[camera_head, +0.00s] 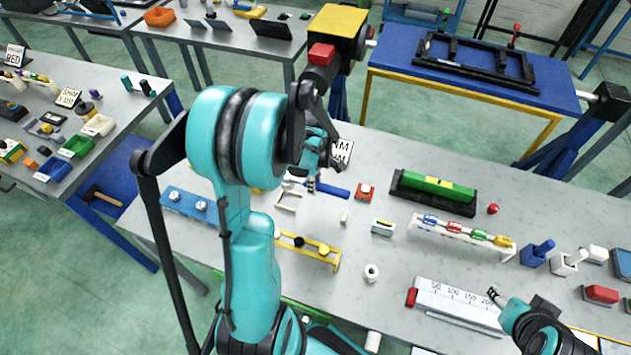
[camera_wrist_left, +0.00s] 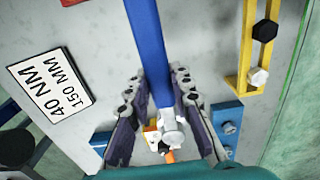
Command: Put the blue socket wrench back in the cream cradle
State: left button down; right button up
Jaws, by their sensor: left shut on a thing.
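The blue socket wrench shows in the head view (camera_head: 334,189) with its blue handle to the right of my left gripper (camera_head: 312,184). In the left wrist view, its blue handle (camera_wrist_left: 150,45) runs up between the fingers of my left gripper (camera_wrist_left: 155,85). Its metal head (camera_wrist_left: 172,138) is near the palm. My left gripper is shut on the wrench, low over the grey table. A small cream bracket (camera_head: 288,200), apparently the cradle, stands just left of the wrench, partly hidden by my arm. My right gripper (camera_head: 496,294) is at the lower right; its finger opening is unclear.
A 40 NM, 150 MM card (camera_wrist_left: 49,82) stands near the wrench. A yellow rack with bolts (camera_head: 322,254) and a blue bolt block (camera_head: 188,205) are nearby. A red-topped block (camera_head: 365,191), a green level (camera_head: 436,186) and a white screwdriver rack (camera_head: 505,254) lie to the right.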

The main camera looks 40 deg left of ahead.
pick_arm(q)
jog(key=shift+w+f, duration=0.15)
jog(key=shift+f, duration=0.05)
jog(key=shift+f+b, duration=0.9)
jog(key=shift+b, duration=0.2)
notch_tip(320, 180, down, 8)
jog(key=b, duration=0.7)
jog(key=shift+f, duration=0.2)
jog(key=shift+b, duration=0.5)
jog(key=c, duration=0.8)
grip_release()
jog(key=shift+r, duration=0.15)
